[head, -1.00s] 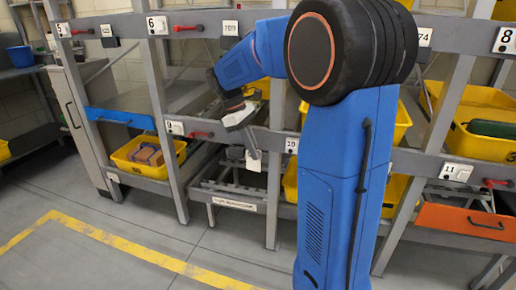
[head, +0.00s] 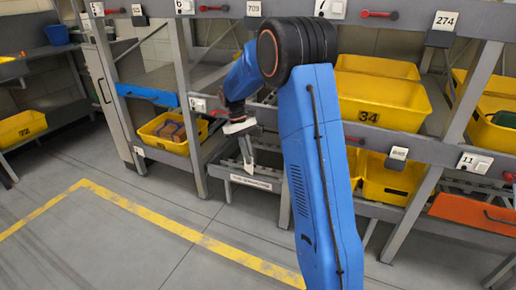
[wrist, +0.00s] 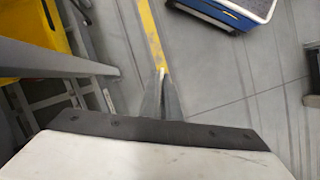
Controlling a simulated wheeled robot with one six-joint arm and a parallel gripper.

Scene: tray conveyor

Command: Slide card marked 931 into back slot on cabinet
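My gripper (head: 247,152) is in front of the rack at its lower middle, pointing down. In the wrist view its fingers (wrist: 161,95) are close together, with a thin white edge (wrist: 161,73) between their tips. This looks like a card seen edge-on; no number can be read on it. A tall grey cabinet (head: 104,92) with a dark handle stands at the left end of the rack, apart from my gripper. I cannot make out a back slot on it.
The rack holds yellow bins, one marked 34 (head: 385,103) and one with a brown box (head: 160,138). An orange drawer front (head: 470,217) is at right. White tags 703 and 274 (head: 445,21) hang on the upper rail. Floor with yellow lines is clear at front left.

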